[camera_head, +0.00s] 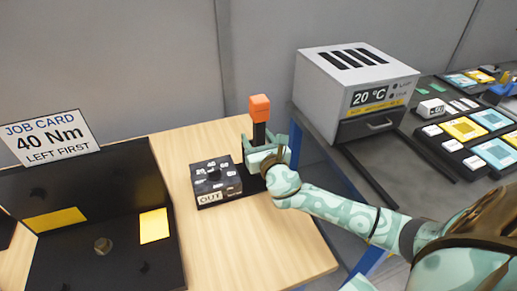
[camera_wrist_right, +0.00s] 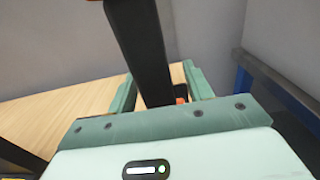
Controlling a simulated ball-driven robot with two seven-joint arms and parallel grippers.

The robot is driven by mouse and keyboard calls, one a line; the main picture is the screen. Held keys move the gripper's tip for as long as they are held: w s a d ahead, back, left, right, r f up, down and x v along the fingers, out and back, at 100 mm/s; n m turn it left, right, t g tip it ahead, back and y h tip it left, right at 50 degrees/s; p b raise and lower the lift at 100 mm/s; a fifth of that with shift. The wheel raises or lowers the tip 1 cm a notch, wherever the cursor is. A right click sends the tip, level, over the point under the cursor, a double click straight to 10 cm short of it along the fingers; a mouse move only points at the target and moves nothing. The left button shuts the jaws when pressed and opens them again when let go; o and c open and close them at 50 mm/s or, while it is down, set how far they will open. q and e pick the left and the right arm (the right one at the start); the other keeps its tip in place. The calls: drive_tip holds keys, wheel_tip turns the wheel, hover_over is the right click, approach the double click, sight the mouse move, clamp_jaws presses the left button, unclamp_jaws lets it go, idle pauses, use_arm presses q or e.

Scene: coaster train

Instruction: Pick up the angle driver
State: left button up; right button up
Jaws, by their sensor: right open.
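The angle driver (camera_head: 260,108) stands upright on the wooden table, with an orange block on top of a black shaft. Its lower part is hidden behind my right gripper (camera_head: 262,147). In the right wrist view the black shaft (camera_wrist_right: 146,50) rises between the two green fingers of my right gripper (camera_wrist_right: 160,90). The fingers are open, with a gap beside the shaft. A small bit of orange shows low behind the shaft. My left gripper is not in view.
A black box marked OUT (camera_head: 216,182) sits just left of the driver. A large black tray (camera_head: 160,205) with a job card (camera_head: 47,138) is at left. A white oven-like unit (camera_head: 350,75) and a dark bench (camera_head: 425,165) stand right. The table's front is clear.

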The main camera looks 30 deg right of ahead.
drive_tip(key=shift+w, duration=0.25)
drive_tip(key=shift+s, duration=0.1)
clamp_jaws()
idle(1.1)
drive_tip(key=shift+r, duration=0.15)
